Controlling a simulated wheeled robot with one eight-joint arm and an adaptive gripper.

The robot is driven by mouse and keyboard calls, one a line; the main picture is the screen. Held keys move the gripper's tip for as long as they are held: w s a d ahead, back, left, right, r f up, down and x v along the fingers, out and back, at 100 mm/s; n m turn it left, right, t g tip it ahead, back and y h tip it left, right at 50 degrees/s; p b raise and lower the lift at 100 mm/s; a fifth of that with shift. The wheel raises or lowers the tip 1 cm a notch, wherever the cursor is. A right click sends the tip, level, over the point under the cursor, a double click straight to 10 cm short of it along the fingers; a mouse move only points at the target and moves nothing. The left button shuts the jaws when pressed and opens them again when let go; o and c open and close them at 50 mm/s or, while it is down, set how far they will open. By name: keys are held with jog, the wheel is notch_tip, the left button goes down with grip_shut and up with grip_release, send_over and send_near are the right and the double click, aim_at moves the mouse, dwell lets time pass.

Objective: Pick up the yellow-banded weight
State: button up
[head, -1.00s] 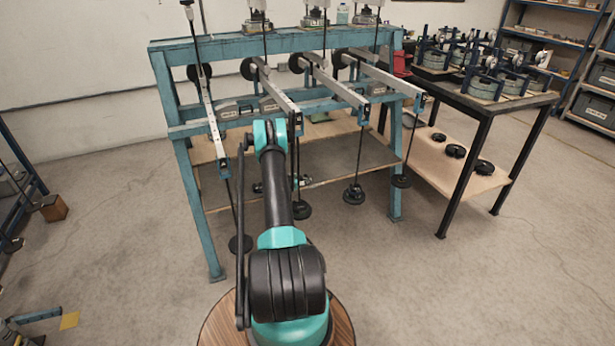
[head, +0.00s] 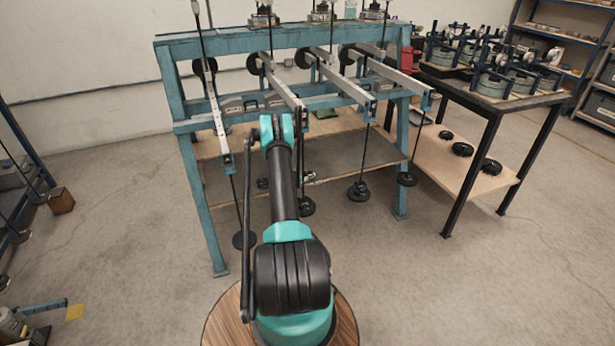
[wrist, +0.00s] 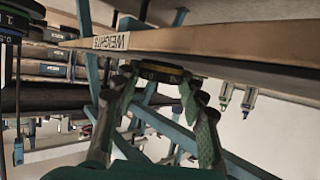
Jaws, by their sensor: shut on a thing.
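The yellow-banded weight (wrist: 160,70) is a dark disc with a thin yellow band and small markings, seen in the wrist view between my fingers. My gripper (wrist: 159,80) is shut on it, one finger on each side. The wrist picture looks turned over, and the weight lies against or very close to the face of a wooden shelf board (wrist: 220,38) labelled WEIGHTS. I cannot tell whether they touch. In the head view my arm hides the gripper and the weight.
A blue steel frame (head: 175,110) with several lever arms and hanging dark weights (head: 358,190) stands ahead. A dark table (head: 470,90) with apparatus and a low shelf of black discs (head: 462,149) is at right. Open floor (head: 520,270) lies at front right.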

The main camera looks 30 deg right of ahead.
aim_at(306, 175)
jog(key=shift+r, duration=0.1)
notch_tip(306, 175, up, 23)
dwell(0.9)
jog(key=shift+a, duration=0.15)
dwell(0.5)
